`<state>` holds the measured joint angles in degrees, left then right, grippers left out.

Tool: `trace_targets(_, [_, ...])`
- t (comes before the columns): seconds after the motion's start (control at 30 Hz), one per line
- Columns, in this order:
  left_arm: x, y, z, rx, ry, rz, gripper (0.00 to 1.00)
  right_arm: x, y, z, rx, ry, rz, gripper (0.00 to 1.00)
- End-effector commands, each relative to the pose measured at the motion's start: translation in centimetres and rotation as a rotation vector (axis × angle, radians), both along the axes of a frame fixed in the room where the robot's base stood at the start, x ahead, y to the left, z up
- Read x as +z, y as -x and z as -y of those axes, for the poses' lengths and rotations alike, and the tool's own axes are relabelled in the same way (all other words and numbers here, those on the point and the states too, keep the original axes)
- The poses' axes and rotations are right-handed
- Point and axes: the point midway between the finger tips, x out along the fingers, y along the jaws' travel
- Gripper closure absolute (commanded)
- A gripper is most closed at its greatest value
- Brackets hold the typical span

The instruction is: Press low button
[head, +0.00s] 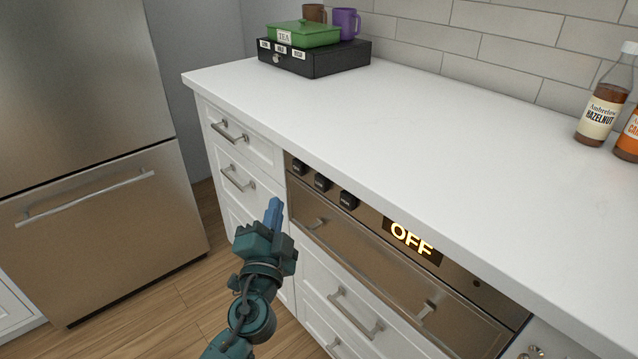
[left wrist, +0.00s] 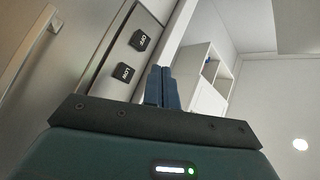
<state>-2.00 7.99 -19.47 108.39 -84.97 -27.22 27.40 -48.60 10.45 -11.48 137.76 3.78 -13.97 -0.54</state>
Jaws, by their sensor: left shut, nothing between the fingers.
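A steel warming-drawer front (head: 370,255) under the counter carries three black buttons. In the left wrist view one is marked OFF (left wrist: 139,40) and one LOW (left wrist: 123,73). In the head view the labels are too small to read surely; the middle button (head: 321,182) appears to be LOW, between the left button (head: 298,167) and the right button (head: 348,200). A lit display (head: 412,239) reads OFF. My left gripper (head: 275,205) is shut and empty, in front of the cabinet, left of the buttons and apart from them. Its blue fingers also show in the left wrist view (left wrist: 162,73).
The white counter (head: 400,130) overhangs the panel. White drawers with bar handles (head: 238,179) flank it. A steel fridge (head: 90,200) stands left. A black box (head: 313,60) with a green tea tin (head: 304,33) and syrup bottles (head: 605,100) stand on the counter. The floor in front is free.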

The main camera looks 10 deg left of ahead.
Motion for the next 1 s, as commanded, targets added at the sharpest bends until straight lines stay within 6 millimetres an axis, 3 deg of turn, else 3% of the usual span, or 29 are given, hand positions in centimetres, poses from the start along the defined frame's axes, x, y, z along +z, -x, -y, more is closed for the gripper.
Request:
trace_targets(0.3, [0.1,-3.6,2.9,-0.002,-0.001,0.001,1.0,0.2,0.1,0.1,-0.003,-0.004,0.001,0.64])
trace_targets(0.5, [-0.1,-5.2,4.1,0.0,0.0,0.001,1.0,-1.1,0.1,-0.1,0.007,0.015,-0.012,0.64])
trace_targets(1.0, [0.0,-5.8,4.6,-0.001,-0.001,0.0,1.0,-1.3,-0.2,-0.5,0.023,0.024,-0.006,0.64])
